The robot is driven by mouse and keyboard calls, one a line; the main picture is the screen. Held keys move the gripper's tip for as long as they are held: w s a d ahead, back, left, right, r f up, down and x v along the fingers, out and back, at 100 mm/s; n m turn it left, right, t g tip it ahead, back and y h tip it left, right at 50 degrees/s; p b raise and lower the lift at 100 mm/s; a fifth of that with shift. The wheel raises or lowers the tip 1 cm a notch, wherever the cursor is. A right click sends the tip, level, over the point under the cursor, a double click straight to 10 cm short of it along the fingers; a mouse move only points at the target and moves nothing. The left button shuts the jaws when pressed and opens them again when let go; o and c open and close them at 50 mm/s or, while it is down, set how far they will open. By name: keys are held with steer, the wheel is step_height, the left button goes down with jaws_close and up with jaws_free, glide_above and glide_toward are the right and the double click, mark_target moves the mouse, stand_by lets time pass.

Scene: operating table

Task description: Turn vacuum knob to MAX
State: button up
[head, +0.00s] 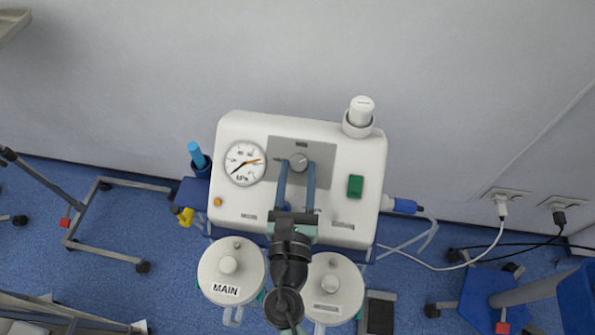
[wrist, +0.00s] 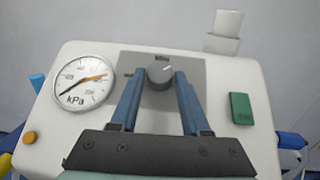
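The vacuum knob (head: 298,161) is a small round grey knob on a grey panel of the white suction unit (head: 340,205). It also shows in the wrist view (wrist: 160,71), with a light pointer mark toward its upper right. My gripper (head: 297,170) is open, its two blue fingers reaching up over the panel. In the wrist view the fingertips (wrist: 158,76) stand left and right of the knob, with gaps; I cannot tell their depth relative to it. The round kPa gauge (head: 245,163) sits left of the knob. The panel's small lettering is not readable.
A green switch (head: 355,186) is right of the panel. A white cylinder (head: 360,112) stands at the unit's top right corner. Two lidded canisters, one marked MAIN (head: 230,272) and another (head: 334,290), flank my arm below. A pale wall (head: 300,50) is behind.

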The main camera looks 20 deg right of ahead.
jaws_close()
